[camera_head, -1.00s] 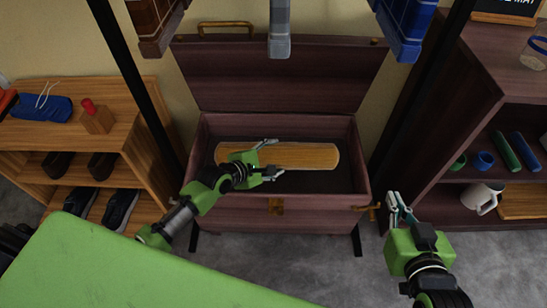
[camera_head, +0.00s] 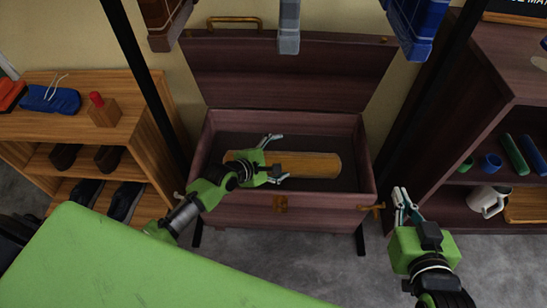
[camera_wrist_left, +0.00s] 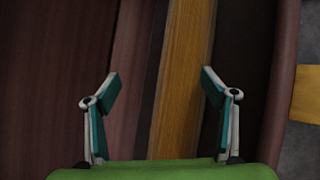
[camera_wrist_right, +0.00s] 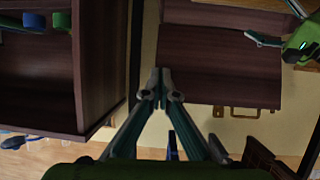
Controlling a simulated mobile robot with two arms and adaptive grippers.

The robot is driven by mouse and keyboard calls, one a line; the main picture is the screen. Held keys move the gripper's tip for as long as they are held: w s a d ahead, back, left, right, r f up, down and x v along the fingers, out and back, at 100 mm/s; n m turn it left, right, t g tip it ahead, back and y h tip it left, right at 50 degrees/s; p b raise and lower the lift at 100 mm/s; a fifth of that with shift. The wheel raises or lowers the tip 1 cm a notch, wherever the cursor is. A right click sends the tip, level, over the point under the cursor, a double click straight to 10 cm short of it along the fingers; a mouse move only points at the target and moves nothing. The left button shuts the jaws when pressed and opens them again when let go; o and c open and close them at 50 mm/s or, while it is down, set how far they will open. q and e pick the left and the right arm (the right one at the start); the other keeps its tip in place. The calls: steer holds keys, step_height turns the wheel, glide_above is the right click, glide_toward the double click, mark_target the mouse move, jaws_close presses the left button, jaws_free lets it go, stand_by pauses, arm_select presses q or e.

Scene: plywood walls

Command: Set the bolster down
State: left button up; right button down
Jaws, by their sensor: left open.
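The bolster (camera_head: 310,164), a long yellow-brown roll, lies lengthwise inside the open dark wooden chest (camera_head: 250,203), seemingly on its floor. My left gripper (camera_head: 276,158) is over the bolster's left half, with its fingers spread apart. In the left wrist view the bolster (camera_wrist_left: 182,80) runs between the two open fingers, with gaps on both sides, and the fingers do not appear to grip it. The arm hides part of the bolster's left end. My right gripper (camera_head: 406,205) is outside the chest, right of its front corner. Its fingertips meet in the right wrist view (camera_wrist_right: 161,80), and it is empty.
The chest lid (camera_head: 290,80) stands raised behind. A wooden shoe shelf (camera_head: 140,130) is at left, and a dark shelf (camera_head: 470,120) with a white mug (camera_head: 486,200) is at right. Clothes hang above. A green surface (camera_head: 130,265) fills the lower left.

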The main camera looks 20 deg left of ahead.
arm_select(q)
steer(key=r+p+v, duration=0.1)
steer(key=p+v, duration=0.4)
steer(key=v, duration=0.7)
steer(key=s+d+f+m+g+y, duration=0.1)
steer(key=s+d+m+g, duration=0.3)
steer(key=s+m, duration=0.7)
steer(key=s+a+r+m+g+y, duration=0.2)
steer(key=s+a+m+g+y, duration=0.1)
steer(key=s+m, duration=0.8)
steer(key=shift+a+m, duration=0.2)
steer(key=shift+m, duration=0.3)
arm_select(e)
steer(key=s+d+f+g+h, duration=0.1)
steer(key=s+d+f+g, duration=0.2)
steer(key=s+f+g, duration=0.2)
steer(key=s+d+f+g+h, duration=0.1)
steer(key=s+f+g, duration=0.3)
steer(key=s, duration=0.7)
steer(key=shift+s+d+f+m+g+h, duration=0.35)
steer(key=shift+d+f, duration=0.2)
steer(key=shift+d, duration=0.35)
arm_select(q)
steer(key=shift+s, duration=0.1)
